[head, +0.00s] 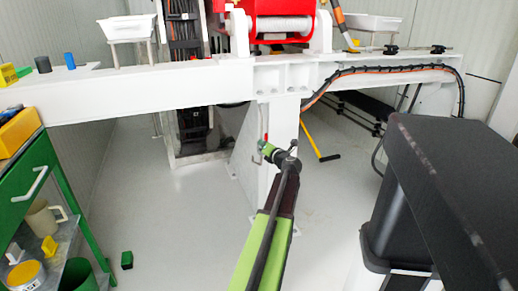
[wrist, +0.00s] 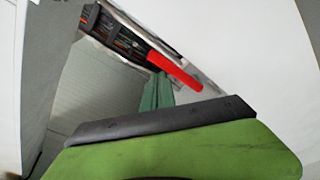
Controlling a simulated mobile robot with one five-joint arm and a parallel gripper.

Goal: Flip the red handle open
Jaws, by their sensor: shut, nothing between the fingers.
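The red handle (wrist: 175,68) shows in the wrist view as a short red bar, tilted down to the right, just beyond my gripper (wrist: 150,122). My gripper fills the bottom of that view, green with a black edge, shut and empty. In the head view my gripper (head: 266,150) is at the front of the white post under the beam. A small bit of red, likely the handle (head: 265,138), shows right by its tip. I see a gap in the wrist view but cannot tell the exact distance. The handle's mount is mostly hidden.
The white post (head: 286,125) and long white beam (head: 150,90) stand close ahead. A green cart (head: 45,160) is at the left and a large black-topped block (head: 450,180) at the right. The grey floor (head: 175,215) between them is mostly clear.

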